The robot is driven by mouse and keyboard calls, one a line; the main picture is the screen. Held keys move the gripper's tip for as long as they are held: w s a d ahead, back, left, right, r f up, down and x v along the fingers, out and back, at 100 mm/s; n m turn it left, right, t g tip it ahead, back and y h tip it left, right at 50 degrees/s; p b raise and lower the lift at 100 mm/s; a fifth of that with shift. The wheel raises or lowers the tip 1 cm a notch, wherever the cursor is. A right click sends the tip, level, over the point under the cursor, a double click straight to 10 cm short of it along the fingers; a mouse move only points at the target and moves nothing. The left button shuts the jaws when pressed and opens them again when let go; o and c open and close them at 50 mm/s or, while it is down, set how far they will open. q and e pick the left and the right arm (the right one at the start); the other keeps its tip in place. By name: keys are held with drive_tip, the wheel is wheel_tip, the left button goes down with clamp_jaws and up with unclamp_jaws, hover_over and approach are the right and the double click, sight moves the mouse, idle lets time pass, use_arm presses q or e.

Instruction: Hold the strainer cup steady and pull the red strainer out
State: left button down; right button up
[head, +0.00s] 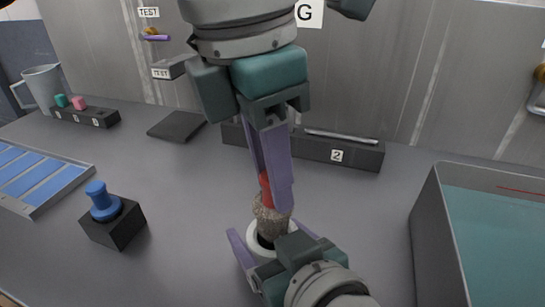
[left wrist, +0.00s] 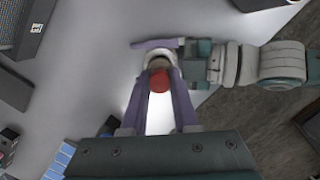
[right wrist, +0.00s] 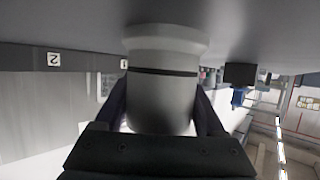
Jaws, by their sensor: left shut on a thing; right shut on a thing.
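The strainer has a red top (head: 265,187) and a brown mesh body (head: 271,218). My left gripper (head: 278,200) points down from above and is shut on its red part, which also shows in the left wrist view (left wrist: 159,80). Much of the mesh shows above the white strainer cup (head: 254,246); whether its lower end is still inside the rim cannot be told. My right gripper (head: 275,245) is shut on the cup from the near side, with one purple finger on each side. The cup fills the middle of the right wrist view (right wrist: 162,95).
A blue knob on a black block (head: 113,222) stands to the left, with a blue-slotted tray (head: 70,182) beyond. A large grey bin (head: 432,225) stands at right. A black rack marked 2 (head: 340,150) lies behind. The table between is clear.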

use_arm(q)
drive_tip(key=shift+r, duration=1.3)
use_arm(e)
drive_tip(key=o, duration=1.5)
